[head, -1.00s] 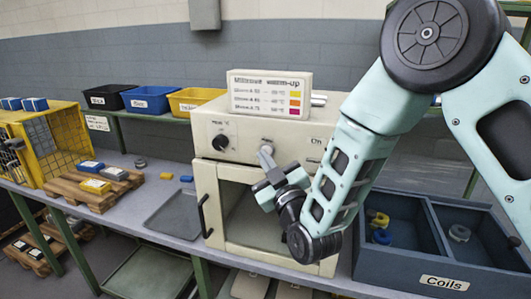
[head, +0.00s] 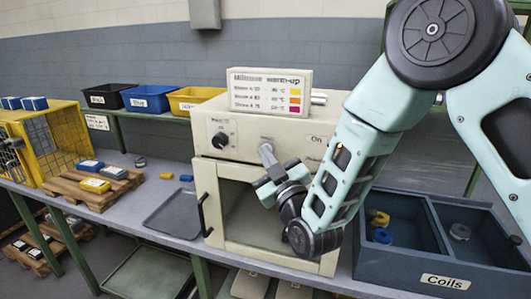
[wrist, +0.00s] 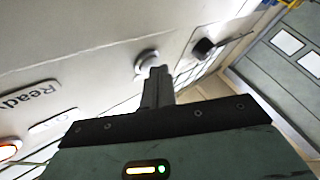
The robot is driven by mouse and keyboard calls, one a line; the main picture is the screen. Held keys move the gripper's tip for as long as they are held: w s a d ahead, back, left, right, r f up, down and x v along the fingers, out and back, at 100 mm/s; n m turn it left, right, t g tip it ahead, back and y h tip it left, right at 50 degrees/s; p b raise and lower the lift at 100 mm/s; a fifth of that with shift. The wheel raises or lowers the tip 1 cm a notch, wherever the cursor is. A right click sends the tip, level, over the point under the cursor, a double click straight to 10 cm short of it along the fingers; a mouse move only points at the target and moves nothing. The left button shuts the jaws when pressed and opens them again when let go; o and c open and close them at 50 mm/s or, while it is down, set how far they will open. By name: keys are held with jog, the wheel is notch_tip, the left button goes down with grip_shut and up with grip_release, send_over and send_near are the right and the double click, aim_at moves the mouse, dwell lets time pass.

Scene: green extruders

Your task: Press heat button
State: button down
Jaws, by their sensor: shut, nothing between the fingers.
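In the wrist view, the closed fingers (wrist: 157,75) point at a pale round button (wrist: 147,59) on the panel. The tips overlap its lower edge there; I cannot tell whether they touch it. Its label is not readable. The black dial (wrist: 203,47) is to its right. The head view hides the button behind my gripper.
A warm-up sign (head: 270,92) stands on the oven. A "Ready" label (wrist: 30,95) and lit lamp (wrist: 8,148) show on the panel.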

jog(key=shift+w+d, duration=0.1)
dwell(0.3)
jog(key=shift+s+b, duration=0.35)
jog(key=shift+b, duration=0.1)
jog(key=s+a+b, duration=0.2)
jog(key=s, duration=0.3)
jog(key=shift+s+a, duration=0.2)
jog(key=shift+s, duration=0.15)
dwell(0.3)
